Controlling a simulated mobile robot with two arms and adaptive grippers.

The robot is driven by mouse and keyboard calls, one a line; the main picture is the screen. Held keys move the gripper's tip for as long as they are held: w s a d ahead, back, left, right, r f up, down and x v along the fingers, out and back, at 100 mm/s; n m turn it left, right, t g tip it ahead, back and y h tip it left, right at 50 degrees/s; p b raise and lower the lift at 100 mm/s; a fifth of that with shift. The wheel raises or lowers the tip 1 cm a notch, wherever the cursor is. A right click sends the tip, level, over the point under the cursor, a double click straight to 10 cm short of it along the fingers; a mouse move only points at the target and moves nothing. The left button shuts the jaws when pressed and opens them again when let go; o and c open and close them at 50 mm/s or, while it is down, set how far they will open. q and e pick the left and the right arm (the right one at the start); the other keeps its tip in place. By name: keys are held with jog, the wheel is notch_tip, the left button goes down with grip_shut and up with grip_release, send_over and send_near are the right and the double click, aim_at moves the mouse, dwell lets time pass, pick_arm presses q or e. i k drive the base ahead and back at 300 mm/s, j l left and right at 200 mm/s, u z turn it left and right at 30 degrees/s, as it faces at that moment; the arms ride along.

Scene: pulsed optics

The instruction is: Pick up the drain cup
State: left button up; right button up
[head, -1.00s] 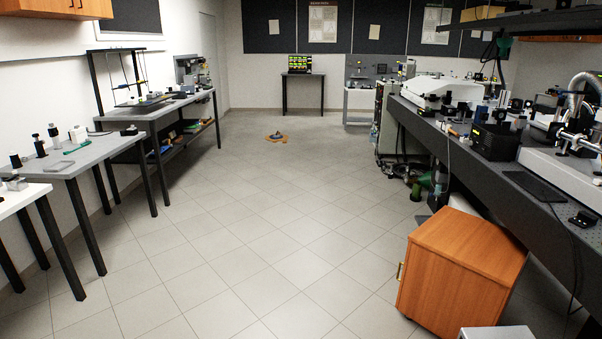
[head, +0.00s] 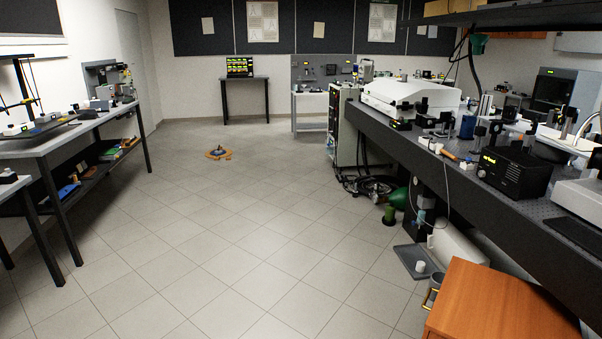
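I cannot tell for certain which thing is the drain cup. A small white cup-like object (head: 420,266) stands on a dark grey tray (head: 407,262) on the floor, beside the front of the long bench at right. Another small white piece (head: 430,241) is just behind it, close to a white cylinder lying under the bench. A green cup-like object (head: 389,216) stands on the floor farther back, below a larger green funnel-like shape (head: 399,198). Neither of my grippers shows in the head view.
A wooden cabinet (head: 495,305) stands at the front right, close to the tray. Dark hoses (head: 368,186) lie on the floor by the rack. The tiled floor (head: 230,235) in the middle is clear.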

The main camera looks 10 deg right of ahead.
aim_at(420, 266)
jog(key=i+l+z, duration=0.1)
jog(key=i+z, duration=0.15)
jog(key=i, duration=0.25)
jog(key=i+z, duration=0.3)
jog(key=i, duration=0.2)
jog(key=i+j+z, duration=0.25)
jog(key=i, duration=0.25)
jog(key=i+j+z, duration=0.25)
jog(key=i, duration=0.25)
jog(key=i+z, duration=0.3)
jog(key=z, duration=0.15)
